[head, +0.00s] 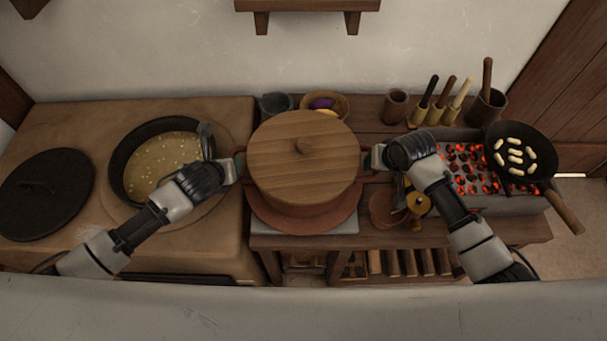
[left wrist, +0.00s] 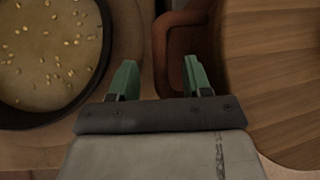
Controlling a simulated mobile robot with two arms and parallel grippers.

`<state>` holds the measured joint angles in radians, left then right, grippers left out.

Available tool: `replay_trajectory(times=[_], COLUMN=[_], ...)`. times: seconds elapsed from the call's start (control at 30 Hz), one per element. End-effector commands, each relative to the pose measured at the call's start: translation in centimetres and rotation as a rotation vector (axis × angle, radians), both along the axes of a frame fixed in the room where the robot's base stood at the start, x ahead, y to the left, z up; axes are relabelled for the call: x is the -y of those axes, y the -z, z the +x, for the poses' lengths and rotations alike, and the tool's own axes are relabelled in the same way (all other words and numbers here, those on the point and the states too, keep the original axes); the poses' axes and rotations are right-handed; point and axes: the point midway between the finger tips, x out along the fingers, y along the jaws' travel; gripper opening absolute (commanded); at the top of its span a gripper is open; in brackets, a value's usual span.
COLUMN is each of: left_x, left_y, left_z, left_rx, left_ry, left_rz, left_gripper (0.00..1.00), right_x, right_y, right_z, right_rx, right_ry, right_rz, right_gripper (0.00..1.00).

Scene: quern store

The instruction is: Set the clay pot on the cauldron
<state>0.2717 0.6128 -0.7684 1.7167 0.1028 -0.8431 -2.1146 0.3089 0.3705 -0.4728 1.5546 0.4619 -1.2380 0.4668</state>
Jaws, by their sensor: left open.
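The clay pot (head: 300,201) is reddish-brown with a round wooden lid (head: 304,158) on top; it stands in the middle, right of the cauldron. The cauldron (head: 119,172) is a black round vessel set in the clay stove, holding pale yellow broth with floating bits. My left gripper (head: 238,166) is at the pot's left handle. In the left wrist view its green fingers (left wrist: 160,80) are apart, with the handle (left wrist: 165,45) just beyond and between them. My right gripper (head: 372,159) is at the pot's right side; its fingers are too small to read.
A black lid (head: 45,195) lies on the stove (head: 75,125), left of the cauldron. Right of the pot are a wooden bowl (head: 384,208), a brass vessel (head: 418,205) and a glowing charcoal grill (head: 468,165) with a frying pan (head: 522,150). Bowls and cups stand behind.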

Motion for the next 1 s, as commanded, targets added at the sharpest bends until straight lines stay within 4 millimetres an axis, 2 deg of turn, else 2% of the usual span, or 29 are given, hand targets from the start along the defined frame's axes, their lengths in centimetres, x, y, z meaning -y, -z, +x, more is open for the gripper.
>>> replay_trajectory(times=[0.1,0.27,0.67,0.9,1.0], left_x=[0.3,0.4,0.5,0.5,0.5], left_y=[1.3,2.4,2.8,2.8,2.8], left_z=[1.4,2.5,2.8,2.8,2.8], left_rx=[0.0,0.0,0.0,0.0,0.0], left_ry=[-0.002,-0.001,0.0,0.001,-0.001], left_rz=[-0.002,-0.002,-0.001,-0.001,-0.001], left_gripper=[0.49,0.49,0.49,0.12,0.0], right_x=[-0.4,-0.6,-0.7,-0.7,-0.7], right_y=[1.7,3.1,3.6,3.6,3.6], right_z=[0.7,1.3,1.5,1.5,1.5], right_rx=[-0.001,0.0,0.001,0.001,0.001], right_ry=[0.0,0.0,-0.001,-0.001,0.0], right_rz=[0.0,0.0,0.0,0.0,-0.001], right_gripper=[0.48,0.48,0.48,0.12,0.0])
